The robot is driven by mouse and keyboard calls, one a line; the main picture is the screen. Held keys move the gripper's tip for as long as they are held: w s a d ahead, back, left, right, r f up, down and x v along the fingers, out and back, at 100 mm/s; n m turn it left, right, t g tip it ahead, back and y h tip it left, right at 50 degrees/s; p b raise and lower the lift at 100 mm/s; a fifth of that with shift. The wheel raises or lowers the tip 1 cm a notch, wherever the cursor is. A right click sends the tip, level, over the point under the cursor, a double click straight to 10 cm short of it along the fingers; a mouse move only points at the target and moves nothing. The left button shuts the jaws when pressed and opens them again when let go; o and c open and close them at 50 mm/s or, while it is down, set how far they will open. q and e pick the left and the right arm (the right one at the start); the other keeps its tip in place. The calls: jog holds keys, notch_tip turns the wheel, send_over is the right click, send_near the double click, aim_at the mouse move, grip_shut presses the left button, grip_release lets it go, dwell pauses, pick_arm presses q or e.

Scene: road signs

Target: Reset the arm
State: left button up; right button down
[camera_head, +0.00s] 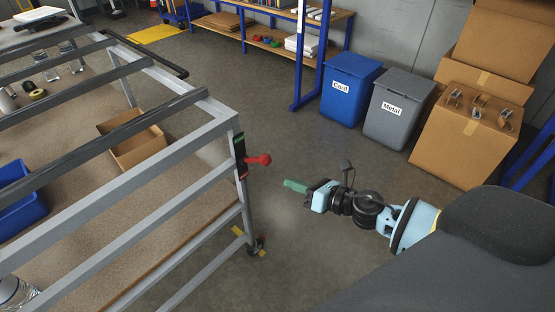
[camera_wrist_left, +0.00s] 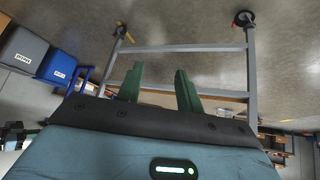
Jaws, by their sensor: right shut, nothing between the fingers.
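My right gripper (camera_head: 296,187) shows in the head view at the end of my right arm, which comes in from the lower right. Its green fingers are together and hold nothing. It is over open floor, to the right of the grey metal cart (camera_head: 222,118) and apart from it. My left gripper (camera_wrist_left: 158,82) does not show in the head view. In the left wrist view its two green fingers stand apart with nothing gripped between them. Behind them are the grey frame of a cart (camera_wrist_left: 187,47) and its casters.
A cardboard box (camera_head: 134,141) and a blue bin (camera_head: 20,205) are within the cart. A blue "Card" bin (camera_head: 350,84), a grey "Metal" bin (camera_head: 398,110) and cardboard boxes (camera_head: 465,135) stand behind my right arm. The floor between is clear.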

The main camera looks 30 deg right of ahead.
pick_arm(q)
jog(key=shift+w, duration=0.1)
